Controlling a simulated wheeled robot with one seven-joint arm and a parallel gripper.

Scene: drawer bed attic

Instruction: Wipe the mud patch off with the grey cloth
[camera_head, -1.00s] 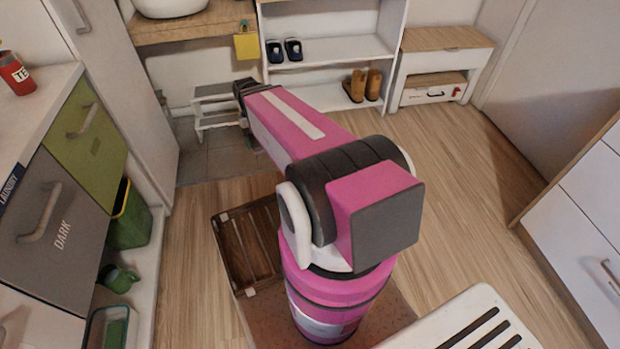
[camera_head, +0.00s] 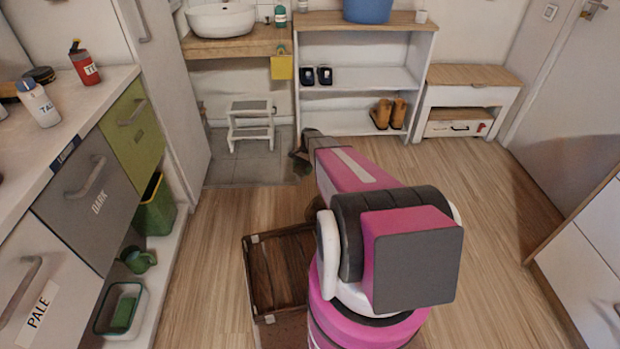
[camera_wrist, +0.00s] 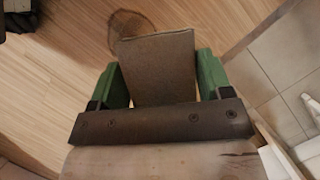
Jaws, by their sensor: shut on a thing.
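My gripper (camera_wrist: 160,78) has green fingers and is shut on the grey cloth (camera_wrist: 158,60), a flat grey-brown piece sticking out ahead between them. The mud patch (camera_wrist: 128,27) is a brown roundish stain on the wooden floor, just beyond the cloth's far edge in the wrist view. The cloth overlaps its near side in the picture; whether they touch cannot be told. In the head view my gripper (camera_head: 301,160) is small and dark at the far end of my arm, near the tile edge. The cloth and patch are not clear there.
A brown slatted crate (camera_head: 279,270) lies beside my base. A white step stool (camera_head: 251,126) stands on grey tiles. A shoe shelf (camera_head: 360,78) and bench (camera_head: 468,95) line the back. Drawers (camera_head: 95,195) stand left. Wooden floor is open to the right.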

